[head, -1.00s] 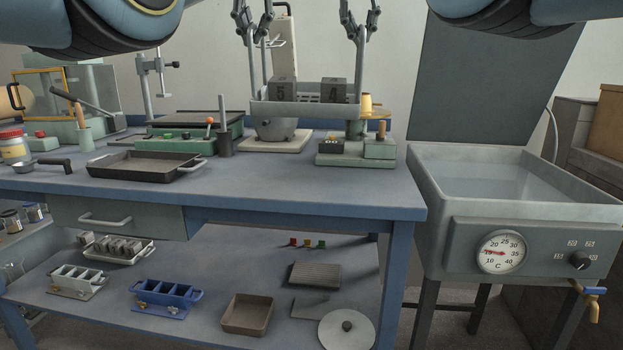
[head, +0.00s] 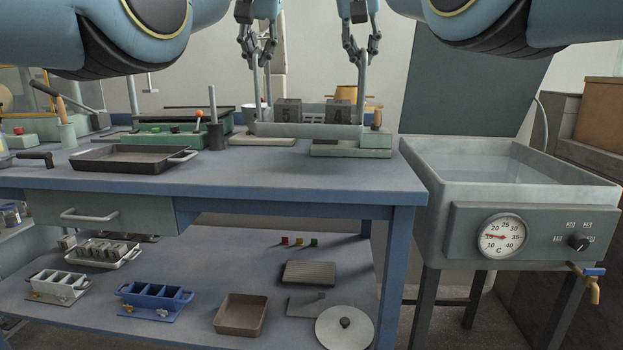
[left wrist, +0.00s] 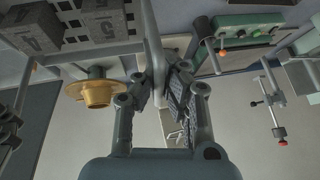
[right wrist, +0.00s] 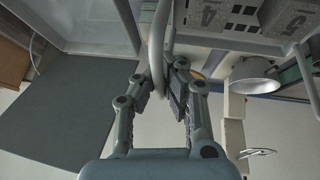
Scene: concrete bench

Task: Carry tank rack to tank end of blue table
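The grey tank rack (head: 310,131) is a long open tray with tall upright handles. It carries two dark grey numbered blocks, 5 (head: 288,111) and 4 (head: 340,112). My left gripper (head: 257,55) is shut on its left handle, and the left wrist view shows the fingers around the post (left wrist: 152,40). My right gripper (head: 361,55) is shut on the right handle, also seen in the right wrist view (right wrist: 156,45). The rack looks level over the back right of the blue table (head: 250,175); I cannot tell whether it touches anything below. The water tank (head: 490,165) adjoins the table's right end.
A green-based device (head: 350,148) and a pale plate (head: 262,140) are below or behind the rack. A black tray (head: 135,158) lies left on the table. The front right tabletop is clear. The lower shelf (head: 200,290) holds small racks, a brown tray and a round lid.

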